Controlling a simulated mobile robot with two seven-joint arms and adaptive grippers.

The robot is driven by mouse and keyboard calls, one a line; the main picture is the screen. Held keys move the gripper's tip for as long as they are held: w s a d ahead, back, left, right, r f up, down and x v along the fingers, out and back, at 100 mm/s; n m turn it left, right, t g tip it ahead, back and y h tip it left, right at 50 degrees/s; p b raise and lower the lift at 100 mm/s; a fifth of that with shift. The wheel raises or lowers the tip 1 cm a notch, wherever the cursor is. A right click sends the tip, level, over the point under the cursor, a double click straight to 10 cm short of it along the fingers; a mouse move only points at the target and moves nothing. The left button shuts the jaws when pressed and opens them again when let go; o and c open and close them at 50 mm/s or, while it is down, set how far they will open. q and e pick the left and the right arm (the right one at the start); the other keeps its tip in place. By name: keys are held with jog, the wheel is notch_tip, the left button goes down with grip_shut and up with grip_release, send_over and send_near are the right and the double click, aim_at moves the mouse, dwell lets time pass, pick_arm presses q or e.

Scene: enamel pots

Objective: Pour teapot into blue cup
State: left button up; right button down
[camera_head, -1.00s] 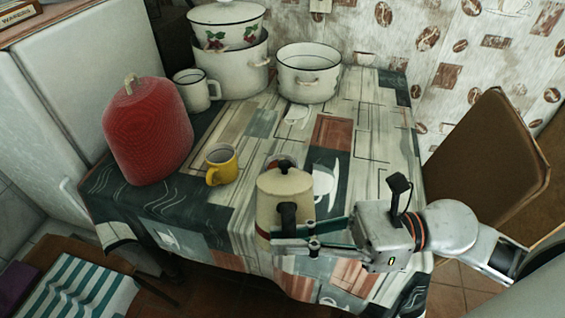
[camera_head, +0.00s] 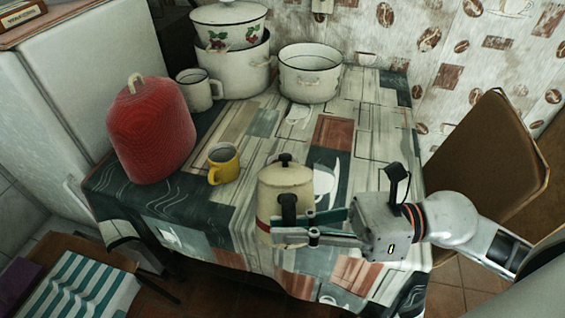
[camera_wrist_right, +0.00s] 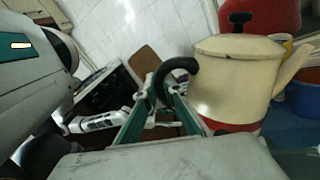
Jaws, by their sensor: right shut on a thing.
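The cream teapot (camera_head: 284,190) with a red base band and black lid knob is upright near the table's front edge. My right gripper (camera_head: 296,227) is shut on its black handle, which also shows in the right wrist view (camera_wrist_right: 186,66). There the spout points right. A rounded blue thing (camera_wrist_right: 304,98), cut off by the right edge of the wrist view, is below the spout; it may be the blue cup. I cannot make out a blue cup in the head view. My left gripper is not in view.
A yellow mug (camera_head: 223,164) stands left of the teapot. A red-covered object (camera_head: 150,130) is farther left. A white mug (camera_head: 196,90), stacked pots (camera_head: 235,70) and an open pot (camera_head: 309,75) stand at the back. A brown chair (camera_head: 485,155) is at right.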

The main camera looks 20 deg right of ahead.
aim_at(288, 210)
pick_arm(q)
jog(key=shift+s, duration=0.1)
pick_arm(e)
jog(key=shift+w+r, duration=0.1)
jog(key=shift+r, duration=0.3)
jog(key=shift+r+p, duration=0.15)
jog(key=shift+p, duration=0.2)
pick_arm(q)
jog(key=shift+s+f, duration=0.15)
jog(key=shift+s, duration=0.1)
pick_arm(e)
jog(key=shift+w, duration=0.1)
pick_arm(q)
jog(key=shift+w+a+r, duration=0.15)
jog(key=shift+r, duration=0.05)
pick_arm(e)
jog(key=shift+w+r+m, duration=0.1)
jog(key=shift+r+m, duration=0.1)
jog(key=shift+m, duration=0.1)
pick_arm(q)
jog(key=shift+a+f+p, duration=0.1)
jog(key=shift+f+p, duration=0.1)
jog(key=shift+p, duration=0.25)
pick_arm(e)
jog(key=shift+w+d+r, duration=0.1)
jog(key=shift+r, duration=0.1)
